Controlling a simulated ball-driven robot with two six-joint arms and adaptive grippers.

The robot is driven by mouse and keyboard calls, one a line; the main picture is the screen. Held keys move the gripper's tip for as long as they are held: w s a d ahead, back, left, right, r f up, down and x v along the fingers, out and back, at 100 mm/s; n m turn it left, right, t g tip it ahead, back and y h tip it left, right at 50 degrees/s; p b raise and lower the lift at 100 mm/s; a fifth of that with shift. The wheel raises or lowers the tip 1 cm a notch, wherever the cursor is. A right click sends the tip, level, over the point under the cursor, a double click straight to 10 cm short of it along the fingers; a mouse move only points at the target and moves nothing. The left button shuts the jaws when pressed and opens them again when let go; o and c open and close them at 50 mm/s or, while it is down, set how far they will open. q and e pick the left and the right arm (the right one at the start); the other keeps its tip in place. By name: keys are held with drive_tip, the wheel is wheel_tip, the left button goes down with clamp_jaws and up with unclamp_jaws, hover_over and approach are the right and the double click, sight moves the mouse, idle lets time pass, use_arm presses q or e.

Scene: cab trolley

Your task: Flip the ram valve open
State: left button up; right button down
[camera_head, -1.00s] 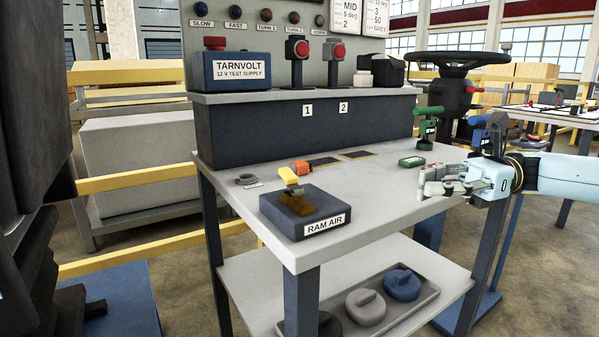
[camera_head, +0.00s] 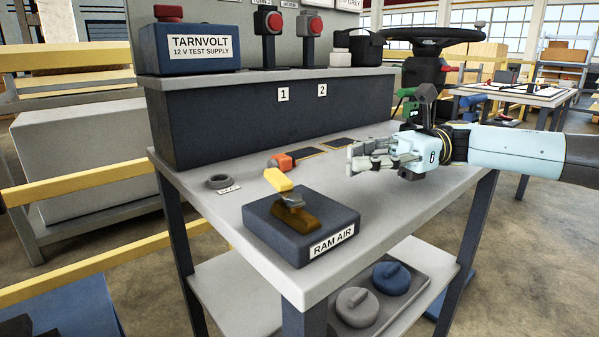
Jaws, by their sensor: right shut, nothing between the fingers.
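The ram valve is a dark blue block (camera_head: 275,240) labelled RAM AIR, on the front left part of the grey trolley top. A brass body (camera_head: 297,218) sits on it, with a yellow lever (camera_head: 278,180) that slants up and to the left. My right gripper (camera_head: 352,161) comes in from the right above the table, with its fingers pointing left. It is shut and empty, behind and to the right of the valve, apart from it. My left gripper is not in view.
The TARNVOLT supply box (camera_head: 190,47) stands on the raised shelf. The table top (camera_head: 400,207) right of the valve is clear. A lower tray (camera_head: 420,262) holds rounded weights.

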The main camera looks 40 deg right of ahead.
sight(302, 192)
drive_tip(key=a, duration=0.3)
drive_tip(key=w+a+b, duration=0.1)
drive_tip(key=a, duration=0.1)
drive_tip(key=shift+a+f, duration=0.1)
drive_tip(key=shift+a, duration=0.3)
drive_tip(key=a, duration=0.3)
drive_tip(key=shift+w+a+b, duration=0.2)
drive_tip(key=shift+w+b, duration=0.15)
drive_tip(key=shift+b, duration=0.05)
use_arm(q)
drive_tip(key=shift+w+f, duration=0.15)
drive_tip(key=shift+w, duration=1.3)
use_arm(e)
drive_tip(key=shift+a, duration=0.4)
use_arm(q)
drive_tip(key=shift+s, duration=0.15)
use_arm(e)
drive_tip(key=shift+d, duration=0.1)
